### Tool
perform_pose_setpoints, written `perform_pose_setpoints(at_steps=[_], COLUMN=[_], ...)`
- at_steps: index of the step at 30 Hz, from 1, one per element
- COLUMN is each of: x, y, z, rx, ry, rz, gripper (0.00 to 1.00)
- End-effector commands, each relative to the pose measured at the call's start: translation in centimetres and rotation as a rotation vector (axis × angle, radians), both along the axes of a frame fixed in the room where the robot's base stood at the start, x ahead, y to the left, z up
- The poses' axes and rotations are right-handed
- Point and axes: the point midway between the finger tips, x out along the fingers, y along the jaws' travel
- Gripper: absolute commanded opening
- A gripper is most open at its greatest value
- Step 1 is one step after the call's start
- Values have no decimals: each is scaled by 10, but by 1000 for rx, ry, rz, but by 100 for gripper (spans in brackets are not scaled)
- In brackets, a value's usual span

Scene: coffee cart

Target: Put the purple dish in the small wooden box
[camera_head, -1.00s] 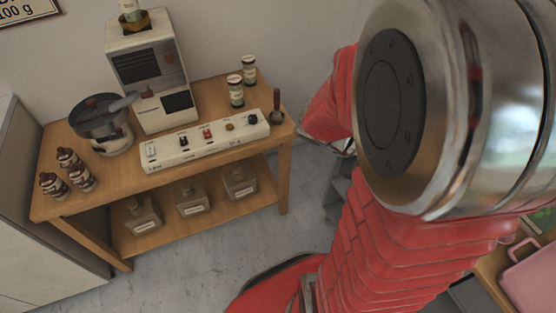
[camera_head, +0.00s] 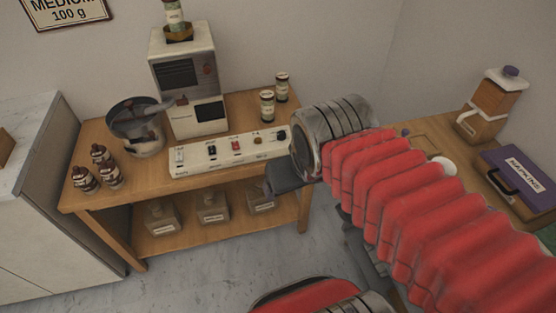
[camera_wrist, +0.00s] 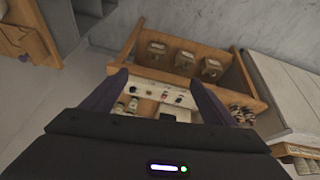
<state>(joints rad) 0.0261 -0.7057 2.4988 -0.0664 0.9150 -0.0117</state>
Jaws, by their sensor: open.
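I cannot make out the purple dish in either view. The small wooden box cannot be identified with certainty; a wooden piece (camera_head: 5,147) shows at the left picture edge on the pale cabinet top, mostly cut off. My gripper (camera_wrist: 159,78) is open in the wrist view, its two dark fingers apart with nothing held between them. Beyond the fingers, the wooden cart shows upside down, some distance away. In the head view my red arm reaches across the right half, its metal wrist in front of the cart's right end.
The wooden cart (camera_head: 120,190) bears a grinder (camera_head: 185,75), a pot (camera_head: 137,125), a switch panel (camera_head: 225,152) and several bottles. At right, a wooden table holds a jar (camera_head: 490,105) and a purple case (camera_head: 520,178). The pale cabinet (camera_head: 40,110) stands left. Floor before the cart is clear.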

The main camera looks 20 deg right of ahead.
Motion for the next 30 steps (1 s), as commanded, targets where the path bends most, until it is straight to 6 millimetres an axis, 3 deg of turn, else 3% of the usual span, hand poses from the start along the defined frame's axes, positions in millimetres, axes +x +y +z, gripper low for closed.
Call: perform_pose_setpoints(at_steps=[5,21,30], x=[1,1,1], y=[20,21,20], z=[14,13,13], rx=[69,70,70], ry=[-60,-60,-59], rz=[3,2,3], gripper=[80,81,60])
